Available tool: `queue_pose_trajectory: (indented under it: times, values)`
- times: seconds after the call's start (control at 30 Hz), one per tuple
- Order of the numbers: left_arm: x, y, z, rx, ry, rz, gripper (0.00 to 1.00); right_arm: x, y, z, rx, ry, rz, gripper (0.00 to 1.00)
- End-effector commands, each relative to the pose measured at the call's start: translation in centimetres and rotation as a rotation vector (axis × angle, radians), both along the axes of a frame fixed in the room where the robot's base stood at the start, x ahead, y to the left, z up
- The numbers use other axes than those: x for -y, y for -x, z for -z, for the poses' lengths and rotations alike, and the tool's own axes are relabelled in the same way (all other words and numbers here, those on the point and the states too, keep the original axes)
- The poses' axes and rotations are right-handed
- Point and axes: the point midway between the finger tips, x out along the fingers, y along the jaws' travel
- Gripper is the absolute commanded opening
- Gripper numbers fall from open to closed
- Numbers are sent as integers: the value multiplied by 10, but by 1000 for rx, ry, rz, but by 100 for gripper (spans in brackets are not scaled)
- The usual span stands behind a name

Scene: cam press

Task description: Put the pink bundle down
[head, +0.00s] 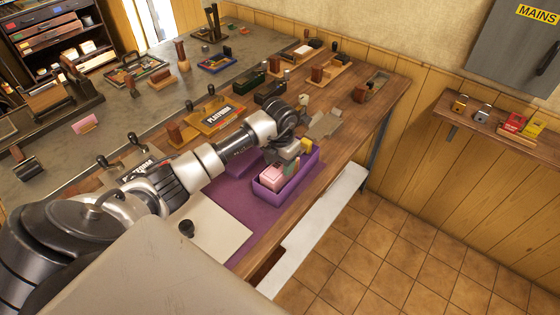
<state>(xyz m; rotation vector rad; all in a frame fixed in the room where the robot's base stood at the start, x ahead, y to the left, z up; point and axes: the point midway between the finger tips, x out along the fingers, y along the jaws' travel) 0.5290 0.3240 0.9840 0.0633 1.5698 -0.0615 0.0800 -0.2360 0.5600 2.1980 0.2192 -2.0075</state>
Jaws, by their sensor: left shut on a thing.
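The pink bundle (271,177) is at the purple open-topped box (289,189), inside its walls as seen from here. A small green piece (291,168) shows just to its right. My left arm reaches in from the left, and its gripper (292,158) points down over the box. It is shut on the pink bundle, but the fingertips are small and the contact is partly hidden. I cannot tell whether the bundle touches the box floor. My right gripper is not in view.
The box stands on a purple mat (240,203) near the wooden bench's front edge. A wall shelf (480,125) holds padlocks.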

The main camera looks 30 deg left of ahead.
Motion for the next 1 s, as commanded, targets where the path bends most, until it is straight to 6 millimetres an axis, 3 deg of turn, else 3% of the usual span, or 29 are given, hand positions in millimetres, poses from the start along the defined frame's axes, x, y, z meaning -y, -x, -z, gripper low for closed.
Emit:
queue_pose_trajectory:
  times: [0.4,0.43,0.57,0.87,1.0]
  values:
    - [0,0,9,1,0,-1,22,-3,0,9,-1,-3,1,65]
    - [0,0,10,0,0,-1,56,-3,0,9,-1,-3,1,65]
    - [0,0,10,0,0,-1,76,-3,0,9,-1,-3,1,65]
    - [0,0,9,0,0,0,78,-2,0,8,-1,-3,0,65]
    - [1,0,-5,0,2,0,78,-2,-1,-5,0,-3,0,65]
